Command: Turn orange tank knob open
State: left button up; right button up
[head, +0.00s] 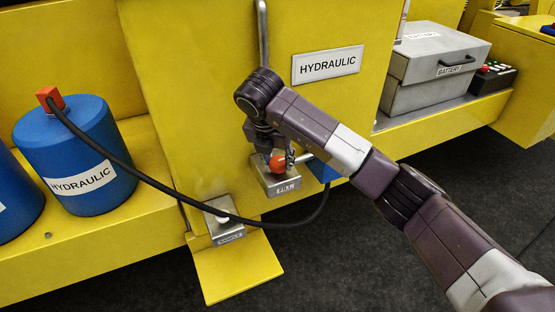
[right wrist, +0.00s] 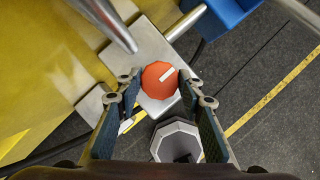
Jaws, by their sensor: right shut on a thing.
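The orange knob (head: 277,163) sits on a small grey metal block (head: 290,186) low on the yellow wall. My right gripper (head: 271,146) reaches down onto the knob from above. In the right wrist view the round, faceted knob (right wrist: 157,90) lies between my right gripper's two fingers (right wrist: 158,78), which are shut on it. A white line on the knob's face slants toward the upper right. The block's label is too small to read. My left gripper is out of view.
A blue hydraulic tank (head: 84,150) with a black hose (head: 130,172) stands at left. The hose loops below the knob past a metal bracket (head: 226,230). A metal pipe (head: 262,35) runs above. A battery box (head: 435,68) stands at right. In the right wrist view a grey octagonal part (right wrist: 168,128) sits below the knob.

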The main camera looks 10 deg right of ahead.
jog(key=n+b, duration=0.2)
jog(key=b, duration=0.1)
jog(key=n+y+b, duration=0.1)
jog(key=n+b, duration=0.1)
jog(key=b, duration=0.1)
jog(key=n+y+b, duration=0.1)
jog(key=n+b, duration=0.1)
jog(key=b, duration=0.1)
jog(key=shift+d+f+n+t, duration=0.2)
jog(key=shift+d+n+t, duration=0.05)
jog(key=shift+n+t, duration=0.15)
jog(key=shift+n+y+b, duration=0.6)
jog(key=shift+n+b, duration=0.25)
jog(key=shift+n, duration=0.05)
jog(key=shift+d+r+n+y+b, duration=0.15)
jog(key=shift+n+y+b, duration=0.25)
jog(key=shift+n, duration=0.5)
jog(key=shift+n+g+y, duration=0.3)
jog(key=shift+n+g, duration=0.1)
jog(key=shift+n, duration=0.5)
jog(key=n, duration=0.2)
jog(key=shift+w+r+n+g+y, duration=0.1)
jog(key=shift+r+n+g+y, duration=0.05)
jog(key=shift+n+g+y, duration=0.55)
jog(key=shift+n, duration=1)
jog(key=o, duration=1.2)
jog(key=shift+c, duration=0.2)
